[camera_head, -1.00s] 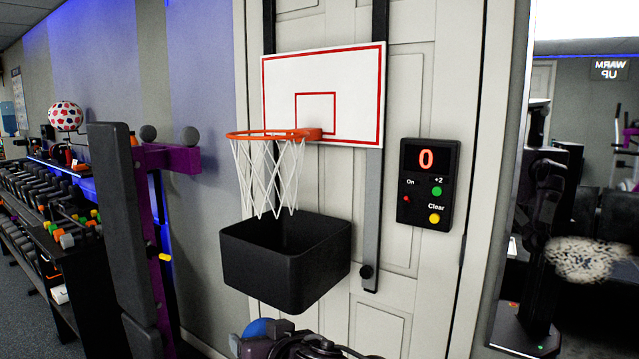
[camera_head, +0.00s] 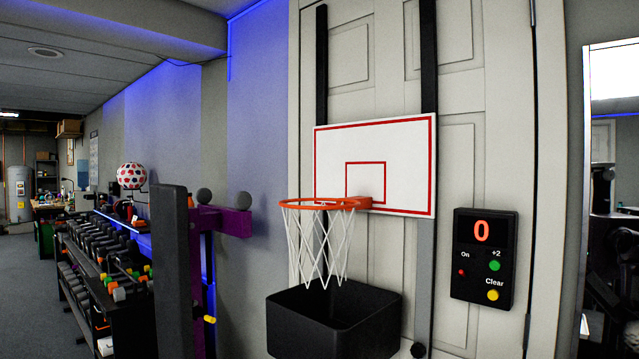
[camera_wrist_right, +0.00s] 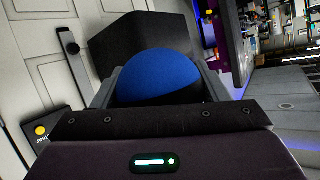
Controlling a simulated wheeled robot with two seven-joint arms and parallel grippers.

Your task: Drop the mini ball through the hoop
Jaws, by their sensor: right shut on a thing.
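The hoop (camera_head: 325,204) has an orange rim and a white net, fixed to a white backboard (camera_head: 400,150) with red lines on the door. A black open bin (camera_head: 335,328) hangs below the net. The blue mini ball (camera_wrist_right: 160,76) is in the right wrist view, between the fingers of my right gripper (camera_wrist_right: 158,85), which is shut on it. The black bin (camera_wrist_right: 135,40) shows behind the ball there. The ball and my right gripper are out of the head view. My left gripper is in neither view.
A black score box (camera_head: 484,258) showing 0 is on the door, right of the hoop. A purple rack post with a dark pad (camera_head: 172,270) stands to the left. A dumbbell rack (camera_head: 95,265) is farther left. A mirror (camera_head: 612,200) is at right.

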